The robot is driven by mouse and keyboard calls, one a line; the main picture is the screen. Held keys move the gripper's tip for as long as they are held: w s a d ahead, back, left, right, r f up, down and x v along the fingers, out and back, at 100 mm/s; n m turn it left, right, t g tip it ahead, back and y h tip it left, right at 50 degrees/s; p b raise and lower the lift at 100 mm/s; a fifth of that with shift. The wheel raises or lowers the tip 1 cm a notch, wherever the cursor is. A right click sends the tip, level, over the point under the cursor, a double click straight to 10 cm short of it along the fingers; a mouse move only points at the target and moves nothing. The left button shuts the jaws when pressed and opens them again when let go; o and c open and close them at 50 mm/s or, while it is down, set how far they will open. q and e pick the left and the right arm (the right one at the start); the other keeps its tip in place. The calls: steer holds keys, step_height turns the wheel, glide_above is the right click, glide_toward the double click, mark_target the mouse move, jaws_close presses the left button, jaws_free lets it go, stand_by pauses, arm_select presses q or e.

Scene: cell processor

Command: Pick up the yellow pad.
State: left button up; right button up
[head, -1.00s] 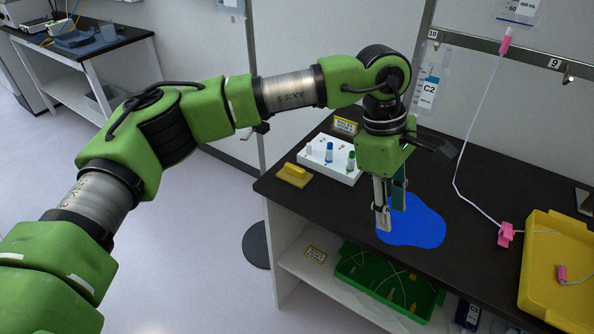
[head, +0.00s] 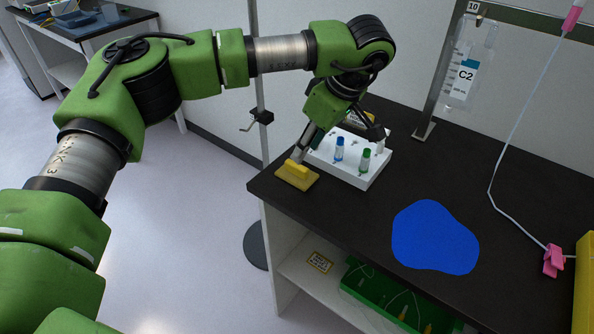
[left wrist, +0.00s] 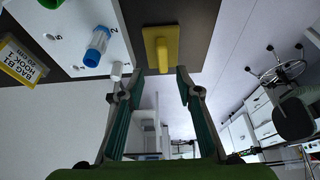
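The yellow pad (head: 297,174) lies at the left end of the black bench top, a flat plate with a raised grip on top. It also shows in the left wrist view (left wrist: 160,50), just beyond my fingertips and between them. My left gripper (head: 298,155) is above and right behind the pad in the head view. In the left wrist view my left gripper (left wrist: 160,72) has its two fingers apart with nothing between them. Whether a fingertip touches the pad I cannot tell. My right gripper is not in view.
A white rack (head: 352,170) with blue-capped and green-capped tubes stands close to the right of the pad. A blue puddle-shaped patch (head: 435,237) lies on the bench top (head: 340,215). A bag marked C2 (head: 465,75) hangs behind. A green tray (head: 375,300) sits on the shelf below.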

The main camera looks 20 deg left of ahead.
mark_target(299, 166)
arm_select(q)
steer(key=shift+s+p+x, duration=0.2)
steer(key=shift+p+x, duration=0.1)
steer(key=shift+x, duration=0.65)
steer(key=p+x, duration=0.1)
steer(key=x, duration=0.2)
steer(key=shift+a+f, duration=0.1)
steer(key=shift+f, duration=0.45)
jaws_close()
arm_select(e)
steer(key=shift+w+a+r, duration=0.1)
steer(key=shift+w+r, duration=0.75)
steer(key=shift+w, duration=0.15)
